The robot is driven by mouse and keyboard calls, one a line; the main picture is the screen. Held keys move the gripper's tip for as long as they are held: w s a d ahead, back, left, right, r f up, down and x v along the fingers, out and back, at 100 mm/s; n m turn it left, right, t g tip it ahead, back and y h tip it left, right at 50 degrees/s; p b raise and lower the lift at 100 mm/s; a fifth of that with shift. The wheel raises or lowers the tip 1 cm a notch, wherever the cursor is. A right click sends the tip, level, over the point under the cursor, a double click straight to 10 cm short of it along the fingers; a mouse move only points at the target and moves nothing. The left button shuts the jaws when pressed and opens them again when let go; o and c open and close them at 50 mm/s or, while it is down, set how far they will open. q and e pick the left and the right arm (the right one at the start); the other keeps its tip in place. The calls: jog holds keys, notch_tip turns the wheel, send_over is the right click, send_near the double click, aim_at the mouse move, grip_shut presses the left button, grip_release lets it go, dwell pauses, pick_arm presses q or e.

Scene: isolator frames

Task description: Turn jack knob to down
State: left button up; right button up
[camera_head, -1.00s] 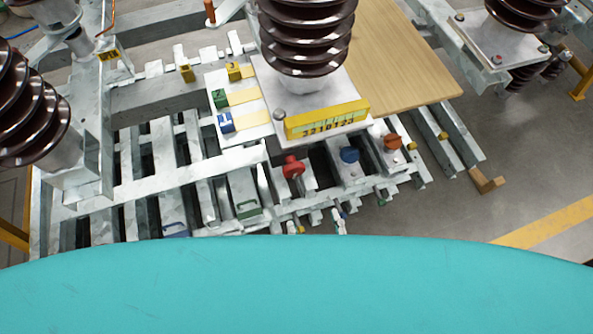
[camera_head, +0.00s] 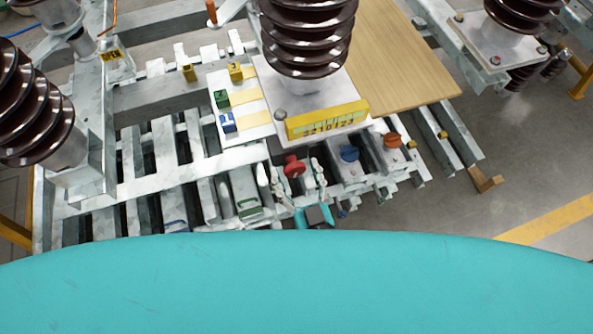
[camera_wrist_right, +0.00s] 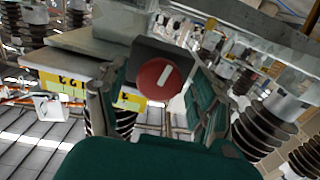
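A red knob (camera_head: 293,167) sits on the front row of the metal frame. It also shows in the right wrist view (camera_wrist_right: 160,82), round-faced with a white bar tilted a little from upright. My right gripper (camera_head: 292,180) is open, with one finger on each side of the red knob. In the right wrist view the gripper (camera_wrist_right: 158,92) has visible gaps between both fingers and the knob. A blue knob (camera_head: 349,154) and an orange knob (camera_head: 393,140) stand to its right. No label readable here tells which is the jack knob. My left gripper is out of view.
A yellow number plate (camera_head: 327,119) sits just behind the knobs, below a brown ribbed insulator (camera_head: 306,35). Green (camera_head: 221,98), blue (camera_head: 227,122) and yellow blocks stand to the left. A wooden board (camera_head: 405,60) is behind.

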jog(key=c, duration=1.1)
